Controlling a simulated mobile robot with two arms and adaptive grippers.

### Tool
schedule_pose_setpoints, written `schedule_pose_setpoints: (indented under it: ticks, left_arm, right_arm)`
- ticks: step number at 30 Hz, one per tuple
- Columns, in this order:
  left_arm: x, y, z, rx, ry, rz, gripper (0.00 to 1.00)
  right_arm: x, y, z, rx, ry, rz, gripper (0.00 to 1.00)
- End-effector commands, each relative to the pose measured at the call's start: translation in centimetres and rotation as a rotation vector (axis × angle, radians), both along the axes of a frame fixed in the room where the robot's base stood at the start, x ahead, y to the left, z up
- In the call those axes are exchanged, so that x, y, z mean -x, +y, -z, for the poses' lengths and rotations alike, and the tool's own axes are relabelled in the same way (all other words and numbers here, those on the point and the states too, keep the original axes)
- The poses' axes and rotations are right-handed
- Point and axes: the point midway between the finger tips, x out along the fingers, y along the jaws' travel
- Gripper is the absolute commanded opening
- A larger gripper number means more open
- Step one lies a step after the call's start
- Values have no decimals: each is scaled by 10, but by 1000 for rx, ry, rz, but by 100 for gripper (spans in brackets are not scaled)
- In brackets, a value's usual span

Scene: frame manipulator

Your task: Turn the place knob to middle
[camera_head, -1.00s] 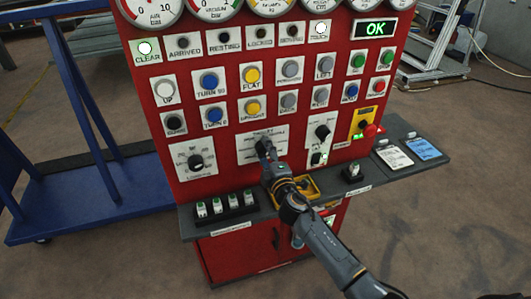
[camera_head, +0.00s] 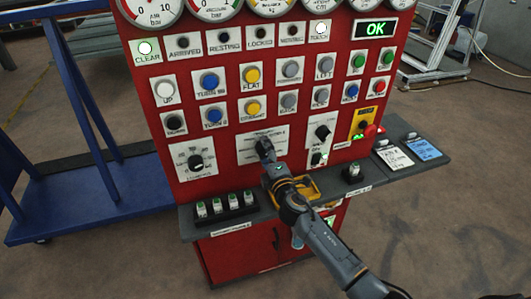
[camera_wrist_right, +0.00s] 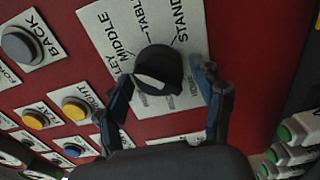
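The place knob (camera_wrist_right: 160,68) is round and dark with a pale mark on it, in the right wrist view. It sits on a white plate (camera_wrist_right: 104,37) with the words MIDDLE, TABLE and STAND; another word is partly cut off. I cannot tell surely which word the knob points to. My right gripper (camera_wrist_right: 165,80) is open, one finger on each side of the knob, with small gaps showing. In the head view my right gripper (camera_head: 266,158) is at the white plate (camera_head: 249,147) and hides most of the knob. My left gripper is not in view.
Another black knob (camera_head: 196,162) is to the left and one (camera_head: 322,132) to the right. Blue, yellow and grey buttons are above. A red emergency button (camera_head: 370,131) is at the right. A grey shelf (camera_head: 268,213) with switches runs below.

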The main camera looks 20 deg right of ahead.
Motion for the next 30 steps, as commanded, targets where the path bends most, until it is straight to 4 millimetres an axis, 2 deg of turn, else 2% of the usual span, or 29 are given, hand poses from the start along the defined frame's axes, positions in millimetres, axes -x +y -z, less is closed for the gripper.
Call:
schedule_pose_setpoints:
  ticks: [9, 13, 17, 24, 30]
  left_arm:
    - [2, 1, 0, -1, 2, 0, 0]
    - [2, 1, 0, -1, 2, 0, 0]
    - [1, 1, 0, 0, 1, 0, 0]
    - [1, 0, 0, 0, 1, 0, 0]
    - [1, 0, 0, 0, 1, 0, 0]
  right_arm:
    - [1, 0, 0, -1, 0, 0, 74]
    - [10, -1, 1, -1, 1, 1, 74]
    - [32, -1, 1, 0, 2, -1, 74]
    - [85, -3, 2, -1, 3, -1, 74]
    - [112, -4, 1, -1, 2, 0, 74]
